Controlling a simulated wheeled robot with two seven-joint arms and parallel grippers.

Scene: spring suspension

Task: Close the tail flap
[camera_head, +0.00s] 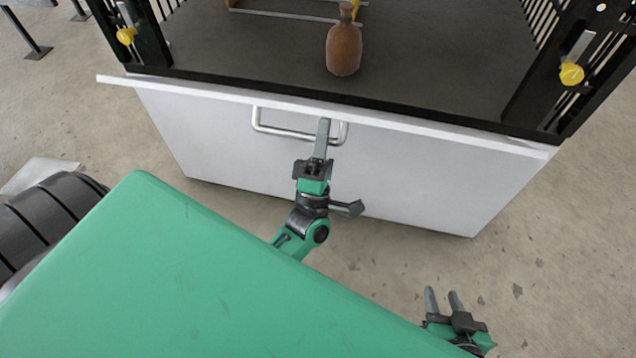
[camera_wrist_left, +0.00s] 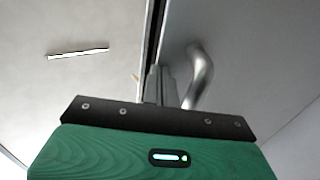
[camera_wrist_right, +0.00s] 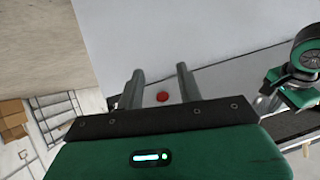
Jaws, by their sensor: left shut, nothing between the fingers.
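The tail flap (camera_head: 225,140) is a wide white panel hanging down from the rear edge of a dark load bed. A silver bar handle (camera_head: 280,132) sits on it near the top. My left gripper (camera_head: 324,124) is shut and empty, its fingertips overlapping the handle's right end in the head view. In the left wrist view, the fingers (camera_wrist_left: 160,82) lie beside the curved handle (camera_wrist_left: 203,75); contact is unclear. My right gripper (camera_head: 443,298) is open and empty, low at right, away from the flap. Its spread fingers also show in the right wrist view (camera_wrist_right: 160,85).
A brown bottle-like vase (camera_head: 344,48) stands on the bed (camera_head: 440,60) near its rear edge. Yellow-knobbed latches (camera_head: 125,36) and (camera_head: 571,74) sit on the black side posts. Concrete floor (camera_head: 560,260) is clear at right. A red round spot (camera_wrist_right: 162,97) shows in the right wrist view.

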